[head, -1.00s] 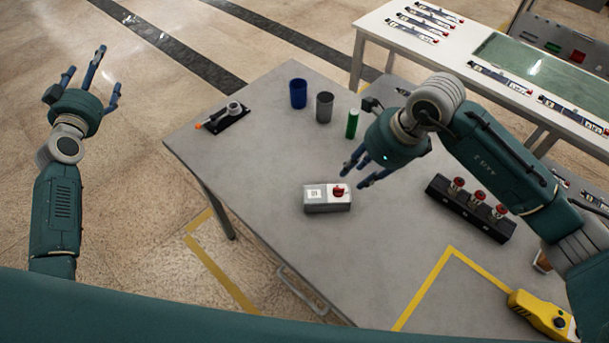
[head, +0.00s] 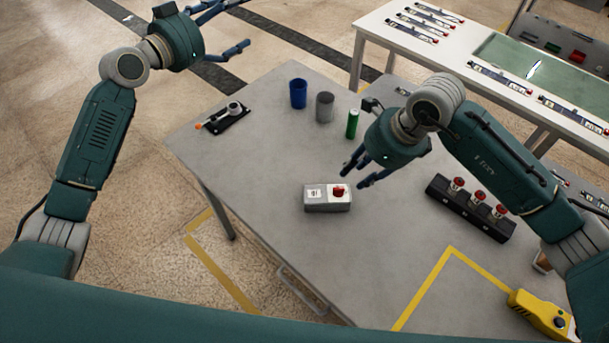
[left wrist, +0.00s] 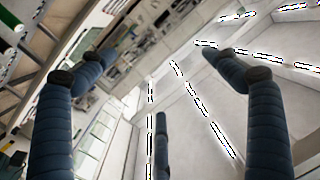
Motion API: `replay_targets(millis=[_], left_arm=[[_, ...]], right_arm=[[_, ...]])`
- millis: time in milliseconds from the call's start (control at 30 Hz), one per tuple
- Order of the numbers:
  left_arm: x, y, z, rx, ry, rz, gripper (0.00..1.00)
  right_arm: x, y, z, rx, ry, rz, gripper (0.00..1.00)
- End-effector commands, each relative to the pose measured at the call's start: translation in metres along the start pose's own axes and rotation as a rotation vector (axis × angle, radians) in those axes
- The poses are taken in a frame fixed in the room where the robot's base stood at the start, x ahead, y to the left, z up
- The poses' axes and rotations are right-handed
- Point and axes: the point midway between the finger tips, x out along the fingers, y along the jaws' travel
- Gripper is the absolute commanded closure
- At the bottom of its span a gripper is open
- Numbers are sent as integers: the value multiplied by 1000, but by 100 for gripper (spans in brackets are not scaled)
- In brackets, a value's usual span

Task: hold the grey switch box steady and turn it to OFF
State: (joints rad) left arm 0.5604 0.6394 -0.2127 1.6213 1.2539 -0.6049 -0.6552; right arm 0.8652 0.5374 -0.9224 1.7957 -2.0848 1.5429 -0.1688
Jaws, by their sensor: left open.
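The grey switch box (head: 320,205) with a red knob (head: 339,190) and a white label lies on the near middle of the grey table. In the head view my right gripper (head: 357,172) is just above and behind the box's right side, its fingers pointing down and left, apart from the knob as far as I can tell. How far its fingers are spread is unclear. My left gripper (head: 236,30) is raised at the upper left, away from the box, with its fingers spread and empty. The left wrist view shows its open fingers (left wrist: 160,95) and no box.
A blue cup (head: 298,94), a grey cup (head: 324,107) and a green cylinder (head: 352,124) stand behind the box. A black fixture (head: 226,118) lies at the left. A black block with red knobs (head: 470,208) and a yellow device (head: 541,314) are at the right.

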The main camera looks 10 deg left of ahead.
Motion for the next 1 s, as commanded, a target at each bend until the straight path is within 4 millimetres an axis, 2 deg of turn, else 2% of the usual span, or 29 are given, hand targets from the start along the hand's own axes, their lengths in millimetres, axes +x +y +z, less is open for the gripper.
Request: replay_targets(millis=[33,100,267,400,500,600,700,800,833,1000], left_arm=[[12,28,0,15,-27,65,11],[24,68,6,35,-76,156,11],[36,159,31,97,-217,363,11],[25,232,70,177,-384,540,11],[4,271,107,249,-533,653,11],[-23,293,144,316,-681,737,11],[-50,300,174,373,-809,791,11],[-70,301,195,413,-902,822,11],[-74,307,201,401,-910,836,11],[-83,318,216,386,-934,863,11]], right_arm=[[0,0,0,0,0,0,69],[0,0,0,0,0,0,69],[0,0,0,0,0,0,69],[0,0,0,0,0,0,69],[0,0,0,0,0,0,69],[0,0,0,0,0,0,69],[0,0,0,0,0,0,69],[0,0,0,0,0,0,69],[0,0,0,0,0,0,69],[0,0,0,0,0,0,69]])
